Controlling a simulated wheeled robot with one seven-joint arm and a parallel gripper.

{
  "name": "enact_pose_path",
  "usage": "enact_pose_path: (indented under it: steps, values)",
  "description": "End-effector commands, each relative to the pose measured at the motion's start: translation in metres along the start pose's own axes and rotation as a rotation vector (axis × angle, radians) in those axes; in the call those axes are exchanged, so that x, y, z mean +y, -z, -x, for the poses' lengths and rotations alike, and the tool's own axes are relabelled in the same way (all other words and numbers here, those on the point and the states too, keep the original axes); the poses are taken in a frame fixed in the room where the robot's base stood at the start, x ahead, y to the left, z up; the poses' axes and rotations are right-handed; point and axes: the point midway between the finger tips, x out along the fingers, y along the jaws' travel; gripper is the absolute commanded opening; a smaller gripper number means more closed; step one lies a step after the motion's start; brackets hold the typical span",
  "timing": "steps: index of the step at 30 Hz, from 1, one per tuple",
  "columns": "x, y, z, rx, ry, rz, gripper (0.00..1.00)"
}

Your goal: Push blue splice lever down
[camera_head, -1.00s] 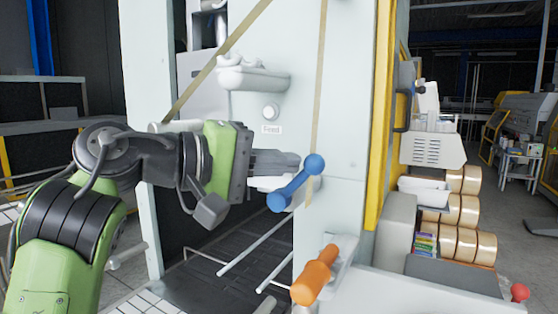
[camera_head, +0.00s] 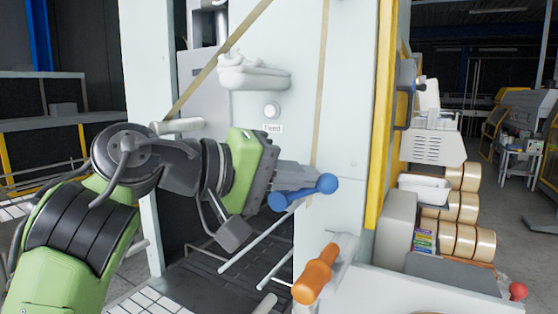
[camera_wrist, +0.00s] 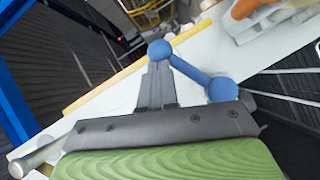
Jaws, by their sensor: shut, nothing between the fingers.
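The blue splice lever (camera_head: 303,192) is a bar with a ball at each end on the pale machine front. Its right ball sits a little higher than its left ball, so it is tilted slightly. My gripper (camera_head: 312,178) is shut and empty, with its fingertips at the right ball, seemingly against its upper side. In the wrist view the lever (camera_wrist: 190,69) runs from the ball at my fingertips (camera_wrist: 158,66) to the larger ball at right. Exact contact is hard to tell.
An orange handle (camera_head: 316,275) stands below the lever at right. A white button (camera_head: 271,110) labelled Feed and a pale bracket (camera_head: 253,72) are above. Pale rods (camera_head: 255,240) stick out below. Tape rolls (camera_head: 465,210) are stacked at far right.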

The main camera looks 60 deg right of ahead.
Motion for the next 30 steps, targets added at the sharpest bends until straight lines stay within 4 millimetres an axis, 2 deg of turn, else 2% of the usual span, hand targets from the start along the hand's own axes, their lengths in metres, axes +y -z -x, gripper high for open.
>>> enact_pose_path:
  steps: [9,30]
  values:
    - [-0.005,-0.012,-0.009,0.003,0.131,-0.190,0.00]
    - [-0.011,-0.018,-0.013,0.001,0.126,-0.186,0.00]
